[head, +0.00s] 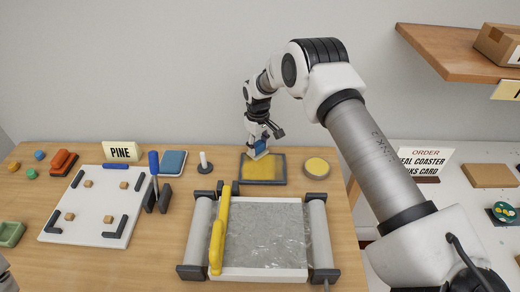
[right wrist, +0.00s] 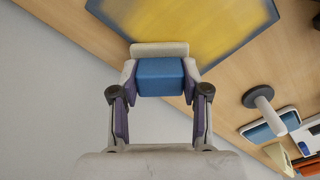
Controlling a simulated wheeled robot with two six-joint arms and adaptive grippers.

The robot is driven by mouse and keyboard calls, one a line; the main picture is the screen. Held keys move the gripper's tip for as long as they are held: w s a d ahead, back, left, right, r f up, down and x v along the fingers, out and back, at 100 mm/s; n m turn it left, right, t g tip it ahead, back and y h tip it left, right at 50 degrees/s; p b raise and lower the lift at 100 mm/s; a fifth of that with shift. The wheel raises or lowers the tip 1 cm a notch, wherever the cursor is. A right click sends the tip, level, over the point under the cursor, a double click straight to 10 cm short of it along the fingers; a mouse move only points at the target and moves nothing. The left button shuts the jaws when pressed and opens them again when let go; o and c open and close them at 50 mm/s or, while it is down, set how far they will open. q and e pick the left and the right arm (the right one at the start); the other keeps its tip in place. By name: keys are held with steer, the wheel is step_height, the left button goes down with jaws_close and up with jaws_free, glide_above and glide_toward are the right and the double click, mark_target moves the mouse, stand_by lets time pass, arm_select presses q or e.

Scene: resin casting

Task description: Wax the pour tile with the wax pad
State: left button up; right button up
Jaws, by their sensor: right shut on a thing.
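The pour tile (head: 264,172) is a dark-edged slab with a streaky yellow face, lying at the back of the wooden table. It also fills the top of the right wrist view (right wrist: 195,30). My right gripper (head: 257,146) is shut on the wax pad, a blue block (right wrist: 160,77) with a pale layer on its far side. The pad is over the tile's back-left part in the head view. I cannot tell whether its pale face touches the tile.
A round tin with yellow contents (head: 316,167) stands right of the tile. In front is a roller frame with a grey sheet (head: 262,238) and a yellow bar (head: 219,235). A white post (head: 204,162) stands left of the tile, beside a blue pad (head: 173,163).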

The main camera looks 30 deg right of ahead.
mark_target(252, 182)
steer(key=shift+w+a, duration=0.4)
steer(key=shift+a, duration=0.3)
steer(key=shift+a+r, duration=0.1)
steer(key=shift+s+a+r+p, duration=0.1)
steer(key=shift+s+a+p, duration=0.2)
steer(key=shift+s+p, duration=0.3)
steer(key=shift+s+a+p, duration=0.3)
steer(key=shift+s+p, duration=0.15)
steer(key=shift+s, duration=0.1)
steer(key=shift+s+a+p, duration=0.3)
steer(key=shift+s+a, duration=0.1)
steer(key=shift+s, duration=0.15)
steer(key=shift+s+a+p, duration=0.3)
steer(key=shift+s+p, duration=0.1)
steer(key=shift+s, duration=0.15)
steer(key=shift+s+a+p, duration=0.3)
steer(key=shift+s+p, duration=0.1)
steer(key=shift+s, duration=0.1)
steer(key=shift+s+a+f, duration=0.25)
steer(key=shift+s+a, duration=0.1)
steer(key=shift+s, duration=0.25)
steer(key=s+a+p, duration=0.1)
steer(key=s+p, duration=0.1)
steer(key=s, duration=0.1)
steer(key=shift+a, duration=0.35)
steer(key=shift+s+a+f, duration=0.1)
steer(key=shift+f, duration=0.1)
